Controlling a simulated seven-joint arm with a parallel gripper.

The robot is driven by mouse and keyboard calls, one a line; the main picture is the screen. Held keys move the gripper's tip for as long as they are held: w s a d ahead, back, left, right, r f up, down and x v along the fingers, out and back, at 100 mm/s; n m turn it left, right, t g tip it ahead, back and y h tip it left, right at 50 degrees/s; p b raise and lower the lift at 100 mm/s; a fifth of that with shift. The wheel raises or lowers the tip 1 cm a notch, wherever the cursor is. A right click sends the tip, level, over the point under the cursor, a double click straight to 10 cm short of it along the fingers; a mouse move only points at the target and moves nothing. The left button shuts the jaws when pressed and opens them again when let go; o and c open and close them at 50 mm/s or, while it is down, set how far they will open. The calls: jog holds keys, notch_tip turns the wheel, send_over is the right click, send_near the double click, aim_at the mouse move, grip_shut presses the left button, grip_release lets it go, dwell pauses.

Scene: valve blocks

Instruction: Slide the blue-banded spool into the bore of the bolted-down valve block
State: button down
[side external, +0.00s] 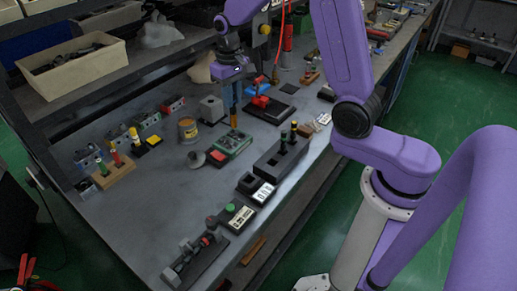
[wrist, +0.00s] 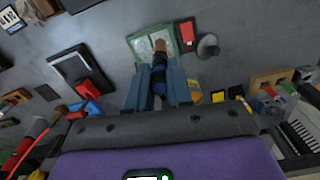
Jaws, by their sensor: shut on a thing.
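My gripper (wrist: 160,88) is shut on a dark spool (wrist: 159,68) with a blue band near the fingers and a brown far end. In the side external view my gripper (side external: 233,106) points down over the bench, and the spool's brown end (side external: 234,122) shows below the fingertips, beside the green tray. A grey block (side external: 211,108) on a dark base plate stands just left of my gripper; it looks like the valve block. Its bore and bolts are too small to make out. I cannot pick it out in the wrist view, where the fingers and wrist cover part of the bench.
A green tray (side external: 234,143) lies just in front of my gripper, with a grey round part (side external: 195,159) near it. A red part on a dark plate (side external: 284,109) lies right.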

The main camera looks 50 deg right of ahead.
jog(key=s+r+m, duration=0.1)
jog(key=s+m, duration=1.3)
jog(key=s, duration=1.3)
jog(key=shift+d+r, duration=0.35)
jog(key=shift+d, duration=0.05)
jog(key=w+f, duration=1.2)
jog(key=w, duration=0.1)
jog(key=shift+w+d+f, duration=0.2)
jog(key=shift+w+f, duration=0.15)
jog(key=shift+w, duration=0.05)
jog(key=shift+f, duration=0.15)
